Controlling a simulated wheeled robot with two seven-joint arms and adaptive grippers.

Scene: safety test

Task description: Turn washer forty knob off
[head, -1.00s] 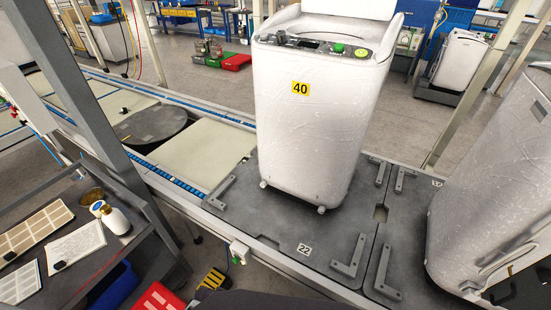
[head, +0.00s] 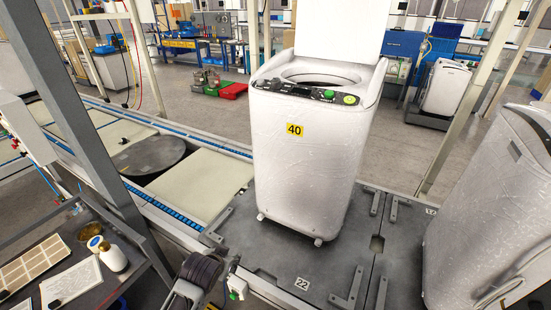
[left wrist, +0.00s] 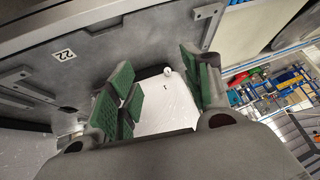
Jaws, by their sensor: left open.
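Washer forty (head: 300,160) is a white wrapped top-loader with a yellow "40" label, standing upright on the grey platform (head: 255,255) in the head view. Its lid is raised. The control panel along its top front edge has a dark knob (head: 276,84) at its left, a green button (head: 329,94) and a yellow-green round mark. The knob's setting is too small to read. My left gripper (head: 195,280) is at the bottom of the head view, below and left of the washer, apart from it. In the left wrist view its green-padded fingers (left wrist: 160,95) are spread and empty, with the white washer beyond.
Another wrapped white machine (head: 495,200) stands at the right. A metal post (head: 105,140) and a dark bench (head: 75,270) with trays and a white-gold bottle (head: 113,257) are at left. The conveyor (head: 200,185) runs behind. Brackets (head: 355,285) stick up from the platform.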

